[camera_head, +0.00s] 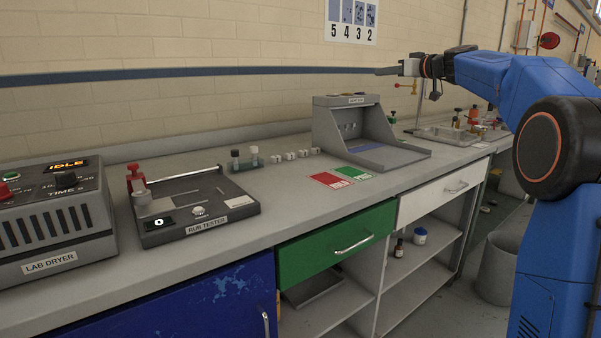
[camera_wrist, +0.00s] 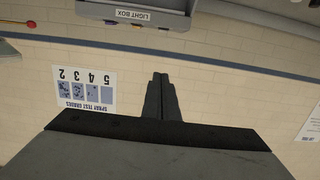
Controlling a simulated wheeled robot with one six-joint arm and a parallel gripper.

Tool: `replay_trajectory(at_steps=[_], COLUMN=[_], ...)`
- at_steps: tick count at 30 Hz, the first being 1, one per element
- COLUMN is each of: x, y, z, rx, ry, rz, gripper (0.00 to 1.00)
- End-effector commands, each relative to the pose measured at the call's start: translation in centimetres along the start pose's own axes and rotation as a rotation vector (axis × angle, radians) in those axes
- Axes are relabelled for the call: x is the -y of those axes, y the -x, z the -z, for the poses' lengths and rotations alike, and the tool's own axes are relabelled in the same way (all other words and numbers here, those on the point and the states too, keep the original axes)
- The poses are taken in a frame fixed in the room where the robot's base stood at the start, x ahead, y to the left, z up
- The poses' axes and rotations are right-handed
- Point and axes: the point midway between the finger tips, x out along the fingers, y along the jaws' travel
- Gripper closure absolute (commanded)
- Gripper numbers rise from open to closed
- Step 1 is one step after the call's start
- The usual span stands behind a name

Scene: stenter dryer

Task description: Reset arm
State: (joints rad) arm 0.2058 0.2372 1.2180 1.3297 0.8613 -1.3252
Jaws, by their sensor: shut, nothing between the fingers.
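My blue arm comes in from the right in the head view and reaches left above the counter. My gripper (camera_head: 388,71) is at its end, held in the air level with the wall stripe and apart from the bench. In the wrist view my gripper (camera_wrist: 160,76) shows its two dark fingers together with nothing between them. The wall and its spray test grades poster (camera_wrist: 85,91) appear upside down behind the fingers.
Below stands the light box (camera_head: 350,125) on the grey counter. Red and green cards (camera_head: 345,177), a rub tester (camera_head: 200,205) and a lab dryer (camera_head: 52,220) are to the left. A tray with bottles (camera_head: 448,134) is to the right. Air around the gripper looks clear.

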Motion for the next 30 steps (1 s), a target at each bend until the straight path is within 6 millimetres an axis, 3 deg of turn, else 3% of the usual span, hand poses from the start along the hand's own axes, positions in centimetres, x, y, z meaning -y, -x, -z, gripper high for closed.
replay_trajectory(at_steps=[8,17,23,30], x=[1.6,4.9,8.5,15.1], y=[0.8,2.8,5.2,10.8], z=[-0.9,-3.0,-5.6,-11.7], rx=[0.036,0.114,0.201,0.37], ry=[-0.019,-0.06,-0.104,-0.186], rz=[0.002,0.003,-0.002,-0.031], gripper=[1.0,1.0,1.0,1.0])
